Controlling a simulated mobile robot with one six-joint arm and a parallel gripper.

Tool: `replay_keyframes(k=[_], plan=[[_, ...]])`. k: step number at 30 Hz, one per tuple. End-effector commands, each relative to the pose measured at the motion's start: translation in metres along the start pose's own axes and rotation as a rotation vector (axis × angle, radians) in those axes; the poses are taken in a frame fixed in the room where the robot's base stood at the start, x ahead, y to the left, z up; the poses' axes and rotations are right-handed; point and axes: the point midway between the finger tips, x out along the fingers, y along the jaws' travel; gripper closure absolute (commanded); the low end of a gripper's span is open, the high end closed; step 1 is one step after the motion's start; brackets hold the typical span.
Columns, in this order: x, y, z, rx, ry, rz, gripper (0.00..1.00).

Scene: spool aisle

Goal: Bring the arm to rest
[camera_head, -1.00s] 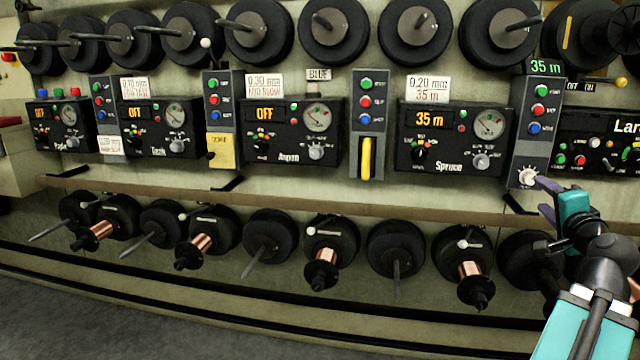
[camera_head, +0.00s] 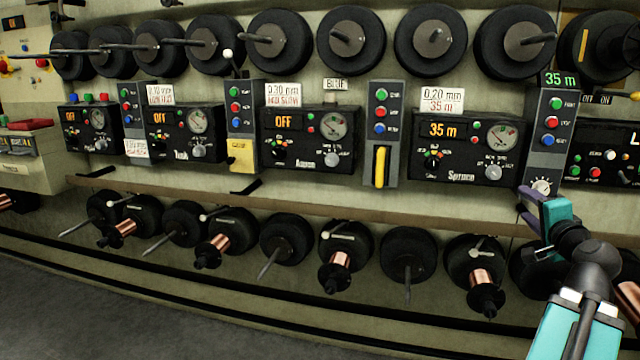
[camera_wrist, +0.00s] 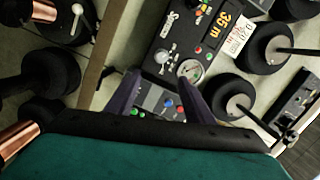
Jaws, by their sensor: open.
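My arm reaches in from the lower right of the head view. My gripper (camera_head: 530,208) has purple fingers and is just below the white knob (camera_head: 541,186) of the grey button panel (camera_head: 546,150); whether it touches the knob I cannot tell. In the wrist view my gripper (camera_wrist: 158,88) has its fingers spread apart with nothing between them. The button panel (camera_wrist: 158,104) shows beyond and between them, and the black Spruce unit (camera_wrist: 165,40) lies beyond the fingertips.
The Spruce unit (camera_head: 465,148) reads 35 m. A wooden rail (camera_head: 330,206) runs under the panels. Black spools line the wall above and below, several lower ones with copper wire (camera_head: 340,262). A red tray (camera_head: 30,124) is at far left. Grey floor (camera_head: 150,315) is clear.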

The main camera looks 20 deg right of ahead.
Motion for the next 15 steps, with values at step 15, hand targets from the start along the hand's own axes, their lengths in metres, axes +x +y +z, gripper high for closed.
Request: replay_keyframes(k=[15], plan=[[0.078,0.009,0.172,0.072,-0.302,0.104,0.52]])
